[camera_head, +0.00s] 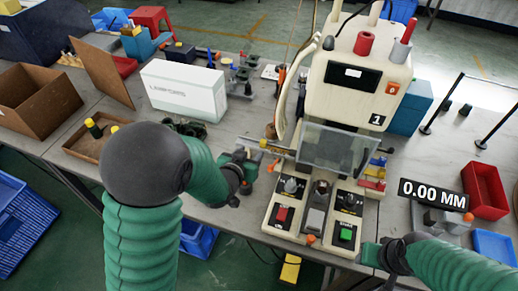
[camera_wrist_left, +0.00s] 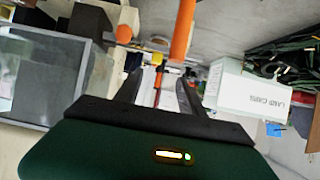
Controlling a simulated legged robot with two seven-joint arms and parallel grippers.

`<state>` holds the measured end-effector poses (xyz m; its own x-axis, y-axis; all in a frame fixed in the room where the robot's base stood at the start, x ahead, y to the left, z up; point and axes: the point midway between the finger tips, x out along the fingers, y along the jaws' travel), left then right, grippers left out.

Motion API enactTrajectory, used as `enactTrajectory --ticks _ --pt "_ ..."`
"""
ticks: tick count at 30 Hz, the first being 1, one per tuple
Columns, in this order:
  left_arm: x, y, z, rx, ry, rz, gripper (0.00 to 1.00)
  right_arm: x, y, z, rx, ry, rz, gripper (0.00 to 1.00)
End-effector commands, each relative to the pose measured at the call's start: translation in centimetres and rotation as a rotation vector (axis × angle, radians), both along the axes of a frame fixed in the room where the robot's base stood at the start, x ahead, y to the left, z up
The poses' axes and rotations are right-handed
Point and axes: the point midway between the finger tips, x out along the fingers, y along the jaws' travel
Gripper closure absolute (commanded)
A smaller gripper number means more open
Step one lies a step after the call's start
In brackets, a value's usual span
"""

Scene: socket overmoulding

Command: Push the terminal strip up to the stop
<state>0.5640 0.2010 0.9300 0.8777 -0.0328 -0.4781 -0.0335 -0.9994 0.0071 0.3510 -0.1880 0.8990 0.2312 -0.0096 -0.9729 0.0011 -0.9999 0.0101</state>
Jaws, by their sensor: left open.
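My left gripper (camera_head: 245,160) is at the left side of the cream machine, close to a thin metal rod or strip (camera_head: 262,143) that runs toward the machine. In the left wrist view its two dark fingers (camera_wrist_left: 157,90) are apart. A narrow pale and orange strip-like piece (camera_wrist_left: 158,78) shows between and beyond them; I cannot tell whether they touch it. I cannot make out which part is the stop. My right gripper (camera_head: 372,262) is low at the right, by the bench's front edge, and its jaws are not clear.
The cream machine (camera_head: 368,75) has a clear guard (camera_head: 335,148) and a front button panel (camera_head: 315,210). A label (camera_head: 433,195) reads 0.00 MM. A white box (camera_head: 185,90) and an open carton (camera_head: 35,100) stand left. A red bin (camera_head: 485,190) is at the right.

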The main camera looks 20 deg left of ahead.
Motion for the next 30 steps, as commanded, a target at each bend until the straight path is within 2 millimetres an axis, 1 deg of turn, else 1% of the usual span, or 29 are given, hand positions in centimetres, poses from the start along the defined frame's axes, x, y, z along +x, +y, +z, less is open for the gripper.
enactTrajectory --ticks 3,9,15,20,28,29,30 --pt "2.1 -0.2 -1.2 0.000 0.002 -0.001 0.53 0.0 0.0 0.0 0.000 0.001 -0.001 0.58" --pt "5.6 0.0 -3.1 -0.002 0.001 -0.001 0.53 0.0 -0.1 -0.2 0.000 0.001 -0.001 0.58" --pt "8.4 0.0 -4.7 -0.005 0.000 -0.001 0.53 0.0 0.0 -0.2 0.000 0.001 -0.001 0.58" --pt "9.4 -0.2 -5.1 -0.003 0.000 -0.001 0.53 0.0 0.0 -0.3 0.000 0.001 -0.001 0.58" --pt "9.5 -0.3 -5.1 -0.003 -0.001 -0.001 0.53 0.0 0.0 -0.3 0.000 0.001 -0.001 0.58" --pt "9.5 -0.2 -5.2 -0.003 -0.001 -0.001 0.56 0.0 0.0 -0.3 0.000 0.001 -0.001 0.58" --pt "9.5 -0.2 -5.2 -0.003 -0.001 -0.001 0.61 0.0 0.0 -0.3 0.000 0.001 -0.001 0.58"
